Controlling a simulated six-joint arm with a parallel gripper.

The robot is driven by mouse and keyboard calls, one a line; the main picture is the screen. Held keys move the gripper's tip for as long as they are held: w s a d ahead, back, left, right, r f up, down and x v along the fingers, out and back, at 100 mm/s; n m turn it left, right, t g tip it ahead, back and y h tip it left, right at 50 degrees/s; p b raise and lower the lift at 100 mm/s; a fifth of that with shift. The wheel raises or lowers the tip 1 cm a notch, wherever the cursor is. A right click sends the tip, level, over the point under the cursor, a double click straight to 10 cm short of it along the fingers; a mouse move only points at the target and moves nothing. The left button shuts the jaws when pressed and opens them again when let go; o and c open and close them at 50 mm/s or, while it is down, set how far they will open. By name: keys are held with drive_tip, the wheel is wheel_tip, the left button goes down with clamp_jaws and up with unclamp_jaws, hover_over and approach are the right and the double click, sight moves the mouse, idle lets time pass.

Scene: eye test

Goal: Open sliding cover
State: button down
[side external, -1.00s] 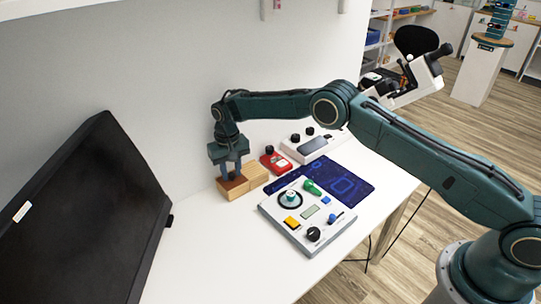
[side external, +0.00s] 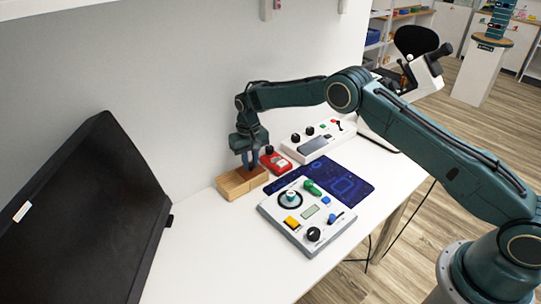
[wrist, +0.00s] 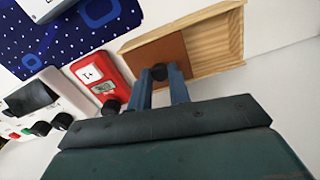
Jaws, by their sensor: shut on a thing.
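A light wooden box (side external: 231,187) stands on the white table near the wall. It also shows in the wrist view (wrist: 222,42), where its right part is uncovered and bare ribbed wood shows. The brown sliding cover (wrist: 150,54) lies over the box's left part in that view. My gripper (wrist: 160,74) is shut on the dark round knob (wrist: 159,71) of the cover. In the side view my gripper (side external: 251,167) is above the right end of the box and hides most of the cover.
A red meter (side external: 276,162) stands close to the right of the box. A white control panel (side external: 306,216) is in front, partly beside a blue mat (side external: 352,186). A long white device (side external: 310,148) is behind. A black screen (side external: 80,210) stands at left.

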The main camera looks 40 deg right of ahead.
sight(251, 165)
drive_tip(key=c, duration=1.3)
unclamp_jaws()
drive_tip(key=shift+r, duration=0.1)
wheel_tip(251, 165, up, 14)
drive_tip(key=shift+f, duration=0.15)
